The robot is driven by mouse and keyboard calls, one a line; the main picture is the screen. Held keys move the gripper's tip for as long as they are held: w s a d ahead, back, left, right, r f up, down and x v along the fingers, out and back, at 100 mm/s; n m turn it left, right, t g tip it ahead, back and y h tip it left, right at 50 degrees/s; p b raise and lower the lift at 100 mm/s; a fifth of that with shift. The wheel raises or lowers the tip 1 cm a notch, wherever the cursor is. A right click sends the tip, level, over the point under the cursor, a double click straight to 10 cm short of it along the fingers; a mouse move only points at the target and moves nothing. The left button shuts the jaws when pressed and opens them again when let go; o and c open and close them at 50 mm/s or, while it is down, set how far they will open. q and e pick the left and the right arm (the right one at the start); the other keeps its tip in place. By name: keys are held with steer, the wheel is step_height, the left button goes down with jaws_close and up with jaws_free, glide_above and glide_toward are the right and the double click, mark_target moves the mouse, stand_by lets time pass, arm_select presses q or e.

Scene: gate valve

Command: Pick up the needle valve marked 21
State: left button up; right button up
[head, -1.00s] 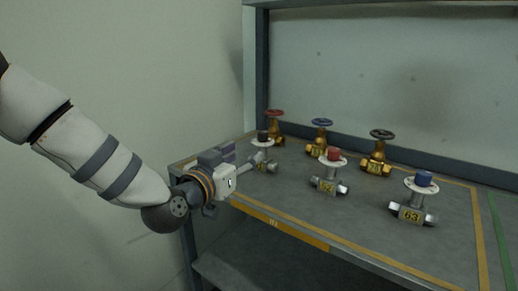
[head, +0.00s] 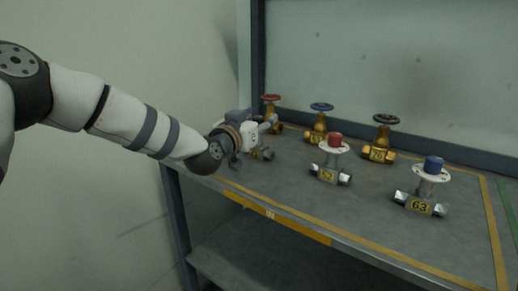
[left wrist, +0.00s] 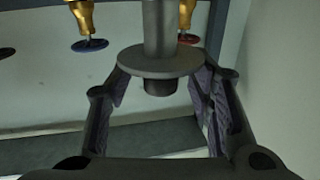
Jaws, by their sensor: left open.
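The needle valve at the far left of the shelf (head: 262,154) is mostly hidden behind my left gripper in the head view; only its silver lower body shows. Its tag cannot be read. In the left wrist view, which shows the scene upside down, its grey stem, round flange (left wrist: 160,61) and dark knob (left wrist: 160,88) are between my fingers. My left gripper (head: 266,127) is open around the valve's upper part, with gaps visible on both sides. My right gripper is not in view.
Needle valves with a red knob (head: 334,140) and a blue knob, marked 63 (head: 419,206), stand to the right. Brass gate valves with red (head: 271,99), blue (head: 321,107) and black (head: 386,119) handwheels stand behind. The shelf's front edge has a yellow strip (head: 275,214).

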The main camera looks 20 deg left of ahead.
arm_select(q)
jaws_close()
steer(key=shift+r, duration=0.15)
